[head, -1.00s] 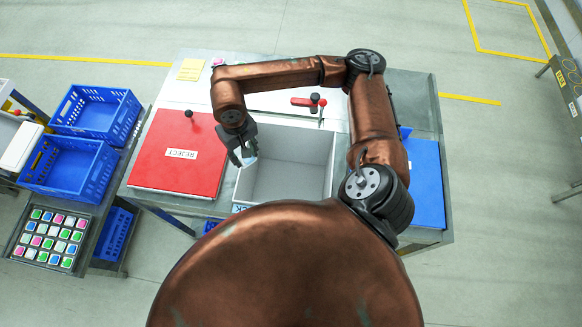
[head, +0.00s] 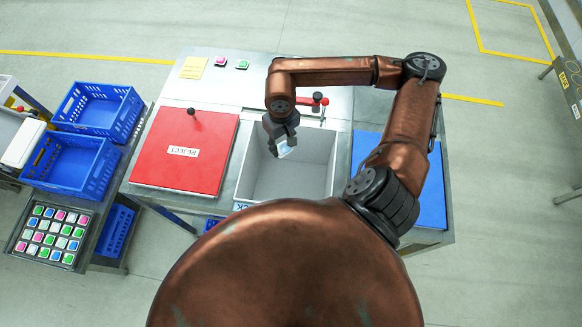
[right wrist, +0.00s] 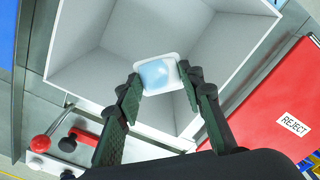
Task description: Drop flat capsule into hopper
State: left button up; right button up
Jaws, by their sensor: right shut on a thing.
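My right gripper (head: 284,140) is shut on a flat capsule (head: 285,150), a small white piece with a pale blue middle. The capsule also shows between the fingertips in the right wrist view (right wrist: 160,74). Gripper and capsule are over the open grey bin (head: 262,178), near its far side in the head view. The bin also shows in the right wrist view (right wrist: 110,35), and its visible floor is empty. I cannot tell which part is the hopper. My left gripper is not in view.
A red REJECT lid (head: 170,175) with a black knob lies left of the bin. A blue panel (head: 430,190) is on the right. A red-handled lever (head: 318,100) stands behind the bin. Blue crates (head: 70,165) and a tray of coloured pieces (head: 48,238) are at the left.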

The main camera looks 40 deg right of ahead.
jog(key=shift+f, duration=0.8)
jog(key=o, duration=0.9)
jog(key=shift+c, duration=0.2)
jog(key=shift+r, duration=0.1)
notch_tip(320, 180, up, 12)
